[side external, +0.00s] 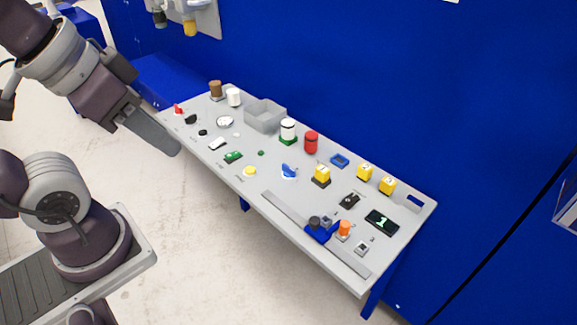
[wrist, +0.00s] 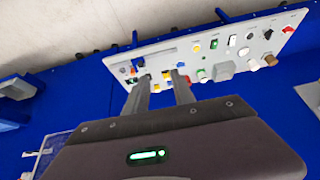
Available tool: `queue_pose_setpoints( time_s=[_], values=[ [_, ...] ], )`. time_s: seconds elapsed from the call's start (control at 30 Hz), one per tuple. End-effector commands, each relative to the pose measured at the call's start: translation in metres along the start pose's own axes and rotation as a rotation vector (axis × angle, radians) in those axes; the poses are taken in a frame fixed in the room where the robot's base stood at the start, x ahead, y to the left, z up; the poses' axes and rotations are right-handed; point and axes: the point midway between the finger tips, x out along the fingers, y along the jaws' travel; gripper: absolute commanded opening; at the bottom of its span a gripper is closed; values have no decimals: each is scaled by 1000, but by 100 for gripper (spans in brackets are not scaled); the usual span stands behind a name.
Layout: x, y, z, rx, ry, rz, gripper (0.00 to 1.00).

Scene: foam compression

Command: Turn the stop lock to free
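The grey control board (side external: 225,168) carries many small controls. I cannot tell for sure which one is the stop lock, as the labels are too small to read. Near the board's front right, a blue carriage with a dark knob (side external: 316,228) sits at a long grey rail (side external: 285,215). An orange knob (side external: 344,228) stands just right of it. My gripper (side external: 170,148) is in the air off the board's left front edge, apart from every control. In the wrist view my gripper (wrist: 160,77) shows two separated fingers with nothing between them.
A black display (side external: 382,222) reads 1. A blue wall (side external: 400,70) rises behind. The air above the board is clear.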

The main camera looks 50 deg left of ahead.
Motion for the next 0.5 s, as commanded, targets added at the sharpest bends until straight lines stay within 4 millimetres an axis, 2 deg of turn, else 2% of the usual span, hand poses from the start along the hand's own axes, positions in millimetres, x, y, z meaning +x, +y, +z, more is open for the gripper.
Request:
queue_pose_setpoints(
  time_s=[0.07,0.13,0.27,0.37,0.4,0.47,0.5],
  values=[
    [5,-5,-18,85,-39,-33,31],
    [16,-12,-47,233,-102,-71,31],
    [61,-27,-109,586,-244,-87,31],
    [118,-38,-150,855,-339,-29,31],
    [145,-43,-162,958,-368,9,31],
    [189,-50,-177,1100,-397,79,31],
    [219,-55,-183,1186,-408,129,31]
  ],
)
